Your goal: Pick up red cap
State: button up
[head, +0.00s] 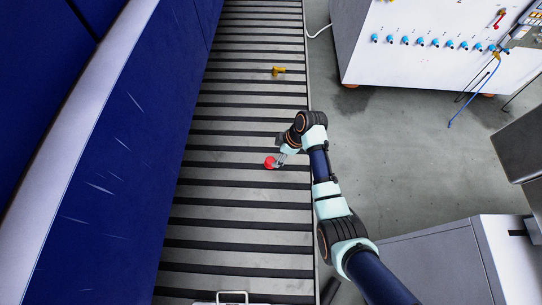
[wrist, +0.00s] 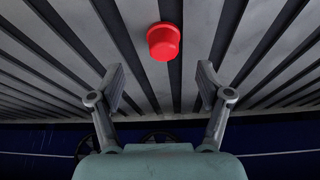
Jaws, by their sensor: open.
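The red cap (head: 270,162) lies on the slatted walkway in the head view, just left of my gripper (head: 281,159). In the wrist view the red cap (wrist: 164,42) is at the upper middle, ahead of the fingertips and a little right of centre between them. My gripper (wrist: 160,85) is open there, with its two fingers spread wide and nothing between them. The cap and the fingers look apart in the wrist view. In the head view I cannot tell whether they touch.
A yellow fitting (head: 278,71) lies farther up the slatted walkway (head: 240,212). A blue wall (head: 130,130) bounds the left side. A white cabinet (head: 430,50) with a row of blue connectors stands at upper right. A metal handle (head: 232,295) is at the bottom.

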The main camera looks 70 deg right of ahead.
aim_at(270, 160)
jog(key=shift+w+a+f, duration=0.15)
jog(key=shift+w+f, duration=0.05)
jog(key=shift+f, duration=0.5)
jog(key=shift+w, duration=0.1)
jog(key=b+x, duration=0.4)
jog(key=x, duration=0.1)
jog(key=shift+w+a+f, duration=0.1)
jog(key=shift+a, duration=0.15)
jog(key=shift+d, duration=0.1)
jog(key=shift+c, duration=0.3)
jog(key=c, duration=0.9)
